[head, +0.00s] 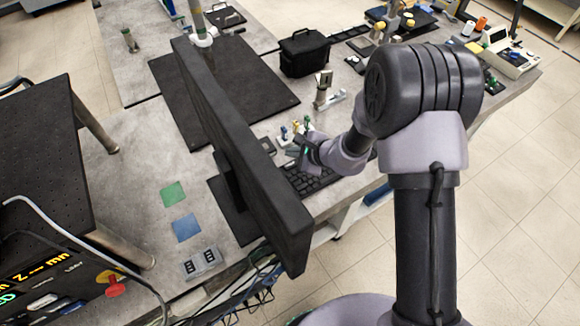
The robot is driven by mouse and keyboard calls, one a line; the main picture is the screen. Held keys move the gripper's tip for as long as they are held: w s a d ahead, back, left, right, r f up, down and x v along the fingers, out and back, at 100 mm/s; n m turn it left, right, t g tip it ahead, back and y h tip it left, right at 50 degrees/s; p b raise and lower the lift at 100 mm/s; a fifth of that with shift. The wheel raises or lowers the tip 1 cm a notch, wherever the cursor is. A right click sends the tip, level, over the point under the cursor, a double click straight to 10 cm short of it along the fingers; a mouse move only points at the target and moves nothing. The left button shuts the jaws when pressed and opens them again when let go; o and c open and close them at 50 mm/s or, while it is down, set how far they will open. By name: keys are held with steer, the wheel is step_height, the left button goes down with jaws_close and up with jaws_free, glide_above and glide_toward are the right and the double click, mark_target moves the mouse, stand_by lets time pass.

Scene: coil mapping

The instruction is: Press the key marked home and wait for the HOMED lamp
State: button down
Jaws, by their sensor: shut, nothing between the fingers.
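A control panel (78,272) stands at the lower left, partly cut off by the picture edge. My gripper (303,151) is shut and empty, above the keyboard (306,180) behind the monitor, far right of the panel.
A large black monitor (240,150) stands between my gripper and the panel. A red knob on a yellow base (115,286) is on the panel. Loose cables (235,295) hang at the bench's front. Green (173,193) and blue (186,227) squares lie on bare bench.

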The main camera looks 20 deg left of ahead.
mark_target(292, 167)
steer(key=shift+f+b, duration=1.45)
steer(key=shift+f, duration=0.15)
steer(key=shift+f, duration=0.1)
stand_by(0.6)
steer(key=shift+f+b, duration=0.35)
steer(key=shift+b, duration=0.45)
